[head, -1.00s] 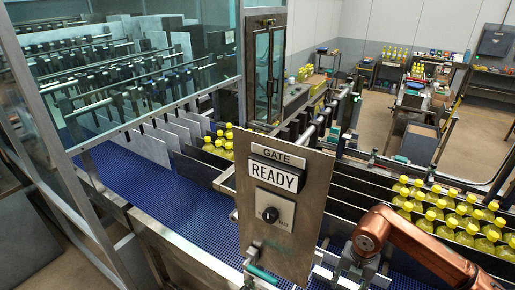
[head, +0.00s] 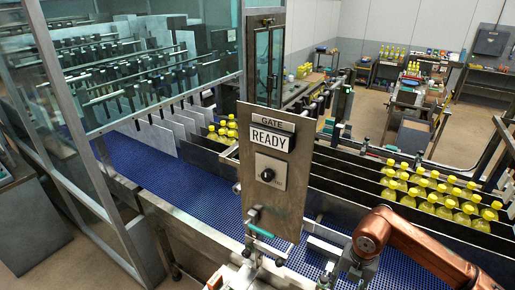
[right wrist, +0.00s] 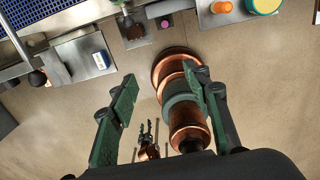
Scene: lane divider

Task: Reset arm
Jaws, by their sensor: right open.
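My copper right arm (head: 405,235) comes in from the lower right of the head view and bends beside the conveyor; its gripper is not clear there. In the right wrist view my right gripper (right wrist: 160,75) has its two green fingers wide apart with nothing between them, above bare floor. A copper column with a dark green band stands beyond the right finger. A small copper-and-black gripper-like part (right wrist: 147,140) shows low between the fingers; its jaws are too small to read.
A steel panel (head: 265,205) marked GATE and READY, with a black knob, stands over the blue conveyor (head: 180,180). Yellow bottles (head: 440,198) stand in divided lanes at right, more behind the panel. A glass enclosure is at left.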

